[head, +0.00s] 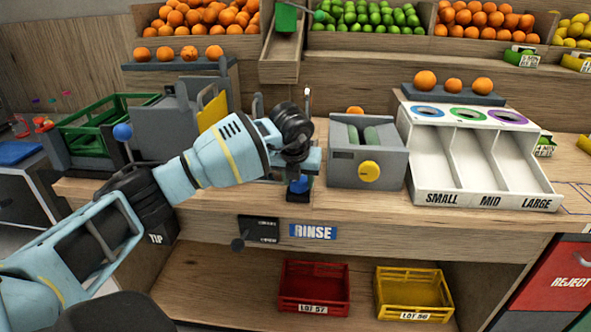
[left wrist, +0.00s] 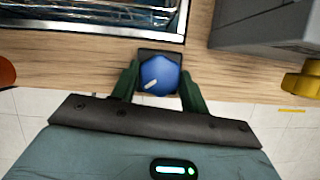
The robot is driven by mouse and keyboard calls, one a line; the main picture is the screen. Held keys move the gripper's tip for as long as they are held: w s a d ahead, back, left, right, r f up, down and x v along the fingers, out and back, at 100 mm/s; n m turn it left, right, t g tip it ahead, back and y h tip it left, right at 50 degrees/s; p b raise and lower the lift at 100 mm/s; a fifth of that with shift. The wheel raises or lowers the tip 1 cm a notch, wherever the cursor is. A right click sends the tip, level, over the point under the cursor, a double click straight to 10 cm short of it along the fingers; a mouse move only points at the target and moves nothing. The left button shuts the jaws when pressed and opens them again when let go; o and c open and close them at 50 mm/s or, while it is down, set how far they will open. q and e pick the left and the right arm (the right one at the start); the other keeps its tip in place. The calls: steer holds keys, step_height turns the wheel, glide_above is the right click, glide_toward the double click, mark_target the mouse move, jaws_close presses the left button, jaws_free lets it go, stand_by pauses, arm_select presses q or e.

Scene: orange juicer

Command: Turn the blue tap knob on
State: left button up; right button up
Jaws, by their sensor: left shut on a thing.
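The blue tap knob (head: 299,184) sits on a dark base at the front edge of the wooden counter, above the RINSE sign. In the left wrist view the knob (left wrist: 159,74) shows between two dark green fingers, with a pale mark pointing to its lower left. My left gripper (left wrist: 160,88) is shut on the knob, one finger on each side. In the head view my left gripper (head: 300,174) reaches down onto the knob from above, and its wrist hides part of the sink area behind. My right gripper is not in view.
A grey box with a yellow knob (head: 370,171) stands right of the tap knob. Further right is a white sorter (head: 430,165) marked SMALL, MID, LARGE. A dark lever (head: 238,244) sticks out below the counter. Red (head: 286,309) and yellow (head: 385,313) crates sit on the lower shelf.

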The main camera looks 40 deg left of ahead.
mark_target(308, 196)
arm_select(q)
steer(key=n, duration=0.1)
steer(key=n+p, duration=0.1)
steer(key=n+y+p, duration=0.1)
steer(key=n, duration=0.1)
steer(key=shift+w+d+r+g, duration=0.1)
steer(key=shift+r+g, duration=0.2)
steer(key=shift+g, duration=0.1)
steer(key=n+g+y+p, duration=0.1)
steer(key=n+p, duration=0.1)
steer(key=n, duration=0.2)
steer(key=shift+w+f, duration=0.1)
steer(key=shift+f, duration=0.05)
steer(key=shift+n+g, duration=0.6)
steer(key=shift+n, duration=0.5)
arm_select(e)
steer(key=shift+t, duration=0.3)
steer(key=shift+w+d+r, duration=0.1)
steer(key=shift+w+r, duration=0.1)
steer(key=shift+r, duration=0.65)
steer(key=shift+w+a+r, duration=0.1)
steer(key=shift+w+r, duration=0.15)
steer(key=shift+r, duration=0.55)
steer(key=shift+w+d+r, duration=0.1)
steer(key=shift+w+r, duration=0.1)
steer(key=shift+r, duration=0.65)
arm_select(q)
steer(key=shift+f, duration=0.1)
steer(key=o, duration=1)
